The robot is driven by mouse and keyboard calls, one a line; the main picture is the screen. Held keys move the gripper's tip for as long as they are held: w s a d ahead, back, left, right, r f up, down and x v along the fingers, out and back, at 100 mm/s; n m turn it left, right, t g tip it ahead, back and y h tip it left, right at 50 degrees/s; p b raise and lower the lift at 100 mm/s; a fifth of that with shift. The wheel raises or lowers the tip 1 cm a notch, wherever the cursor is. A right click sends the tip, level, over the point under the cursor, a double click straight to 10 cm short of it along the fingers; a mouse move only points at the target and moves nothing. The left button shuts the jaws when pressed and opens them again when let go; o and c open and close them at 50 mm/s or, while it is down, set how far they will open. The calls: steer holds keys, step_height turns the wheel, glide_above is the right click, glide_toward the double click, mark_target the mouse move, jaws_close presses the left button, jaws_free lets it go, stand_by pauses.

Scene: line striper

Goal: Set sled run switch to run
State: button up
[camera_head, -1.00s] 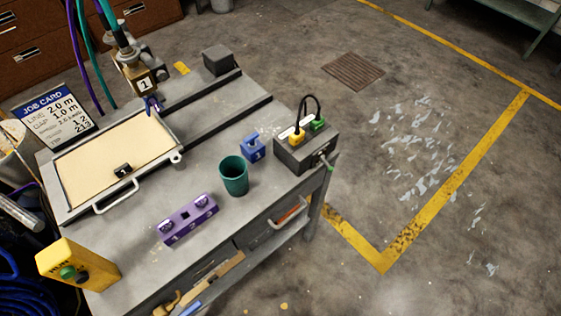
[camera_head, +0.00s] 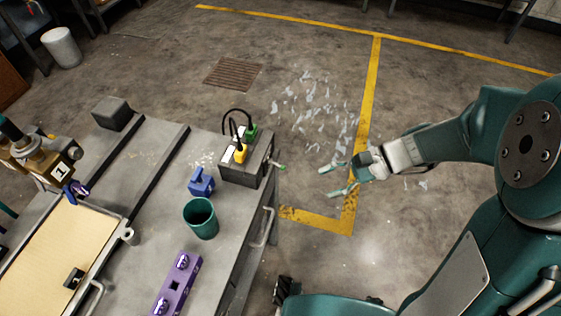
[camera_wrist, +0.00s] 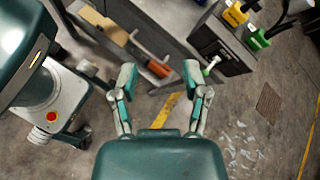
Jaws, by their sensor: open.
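A dark grey box (camera_head: 240,168) stands at the right edge of the bench, with yellow and green plugs on top. A small green-tipped lever (camera_head: 281,167) sticks out of its right side; no label is readable, so I cannot tell whether it is the run switch. In the wrist view the box (camera_wrist: 222,50) and the lever (camera_wrist: 210,68) are at the upper right, beyond my right finger. My gripper (camera_head: 335,181) is open and empty, off the bench to the right of the lever, clearly apart from it. Its fingers (camera_wrist: 160,75) are spread in the wrist view.
A blue block (camera_head: 201,182), a green cup (camera_head: 201,219) and a purple block (camera_head: 178,284) stand on the bench (camera_head: 150,200). The framed tan panel (camera_head: 50,250) and a brass tool marked 1 (camera_head: 50,160) are at left. The floor around my gripper is clear.

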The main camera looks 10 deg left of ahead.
steer(key=w+a+f+m+t+y, duration=0.1)
steer(key=w+f+m+y, duration=0.4)
steer(key=f+m, duration=0.15)
steer(key=m+t+y, duration=0.2)
steer(key=m+t, duration=0.4)
steer(key=m, duration=0.1)
glide_toward(284, 166)
steer(key=x, duration=0.6)
steer(key=f+x, duration=0.1)
steer(key=x, duration=0.3)
steer(key=shift+a, duration=0.15)
jaws_close()
